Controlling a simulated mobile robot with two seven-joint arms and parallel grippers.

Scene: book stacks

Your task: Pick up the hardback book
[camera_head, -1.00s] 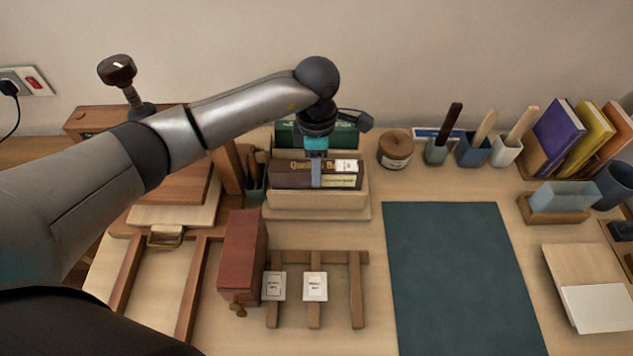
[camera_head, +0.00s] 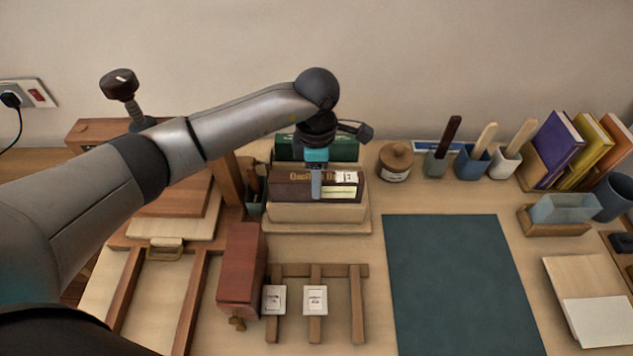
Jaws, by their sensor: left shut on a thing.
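A dark brown hardback book (camera_head: 290,190) with gold lettering and pale labels on its spine stands in a light wooden holder (camera_head: 317,213) at the middle back of the desk. My left gripper (camera_head: 316,185) reaches down from above and is shut on the brown book, with one finger showing in front of its spine. The other finger is hidden. The book's lower part is hidden by the holder's front. My right gripper is not in view.
A green book (camera_head: 342,148) stands behind the brown one. A round wooden-lidded jar (camera_head: 395,162) and brush pots (camera_head: 473,160) stand to the right. A reddish-brown box (camera_head: 241,268) and a slatted wooden rack (camera_head: 357,305) lie in front. The dark green mat (camera_head: 460,280) is clear.

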